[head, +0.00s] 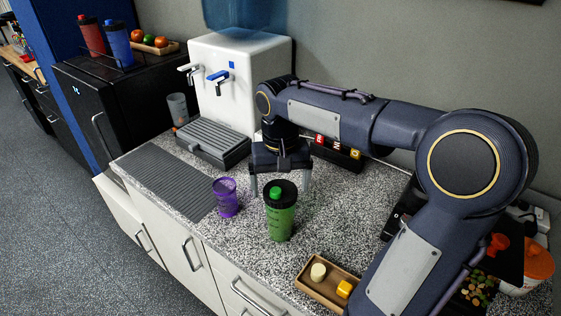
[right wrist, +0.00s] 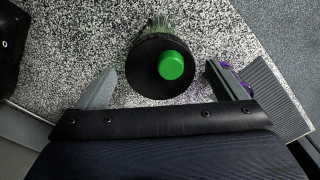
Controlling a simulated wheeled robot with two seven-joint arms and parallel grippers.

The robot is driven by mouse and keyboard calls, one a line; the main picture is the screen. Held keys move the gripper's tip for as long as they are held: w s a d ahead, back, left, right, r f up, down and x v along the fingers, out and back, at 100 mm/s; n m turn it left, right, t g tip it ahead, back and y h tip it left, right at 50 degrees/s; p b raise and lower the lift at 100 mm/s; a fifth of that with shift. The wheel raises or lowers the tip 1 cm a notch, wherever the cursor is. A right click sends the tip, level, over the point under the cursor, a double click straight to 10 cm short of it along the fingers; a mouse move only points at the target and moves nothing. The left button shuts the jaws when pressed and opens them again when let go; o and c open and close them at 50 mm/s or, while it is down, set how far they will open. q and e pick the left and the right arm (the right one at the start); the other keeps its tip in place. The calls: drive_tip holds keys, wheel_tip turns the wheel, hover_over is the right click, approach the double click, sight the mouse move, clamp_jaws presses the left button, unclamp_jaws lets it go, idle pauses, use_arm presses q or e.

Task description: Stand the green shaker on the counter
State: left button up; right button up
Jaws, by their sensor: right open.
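The green shaker (head: 281,215) has a black lid with a green cap and stands upright on the speckled counter (head: 340,215). My right gripper (head: 280,190) is open and pointed down, just behind the shaker in the head view. In the right wrist view, the shaker's black lid and green cap (right wrist: 170,66) show between the two spread fingers (right wrist: 160,88), with a gap on each side. The fingers do not grip it. My left gripper is not in view.
A purple cup (head: 226,198) stands left of the shaker, near my right gripper's finger in the wrist view. A wooden tray (head: 316,292) with small blocks lies in front. A water dispenser (head: 236,95) and grey drip tray (head: 205,140) stand behind. A ribbed mat (head: 170,178) lies left.

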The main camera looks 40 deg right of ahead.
wheel_tip(320, 180, up, 8)
drive_tip(key=s+a+f+n+t+y, duration=0.3)
drive_tip(key=s+a+f+n+t, duration=0.1)
drive_tip(key=s+a+f, duration=0.7)
drive_tip(key=s+t, duration=0.1)
drive_tip(key=s, duration=0.2)
drive_tip(key=shift+s+a+f+t+y+p, duration=0.25)
drive_tip(key=shift+s+f+t+y+p, duration=0.05)
drive_tip(key=shift+s+f+y, duration=0.1)
drive_tip(key=shift+r, duration=0.1)
